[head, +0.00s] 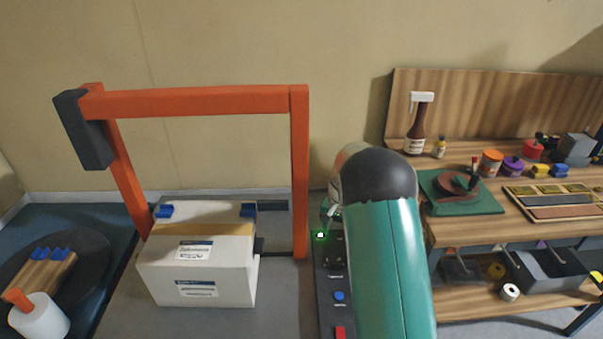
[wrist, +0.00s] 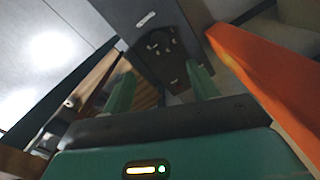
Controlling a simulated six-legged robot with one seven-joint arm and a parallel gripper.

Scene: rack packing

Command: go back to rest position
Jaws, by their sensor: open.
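My gripper (wrist: 163,84) shows in the wrist view with its two green fingers spread apart and nothing between them. Beyond the fingers is a dark grey panel-like thing (wrist: 140,28) with small marks. In the head view my green arm with its black rounded joint stands at centre right and hides most of the gripper. A small part of the hand shows left of the joint, above a dark control panel (head: 337,267) with a green light, a blue button and a red button.
An orange frame (head: 200,102) stands left of my arm; its orange also fills the right of the wrist view (wrist: 262,82). A white carton (head: 197,255) sits under it. A wooden workbench (head: 520,233) with bottle, jars and trays is on the right. A round dark turntable (head: 88,278) is at left.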

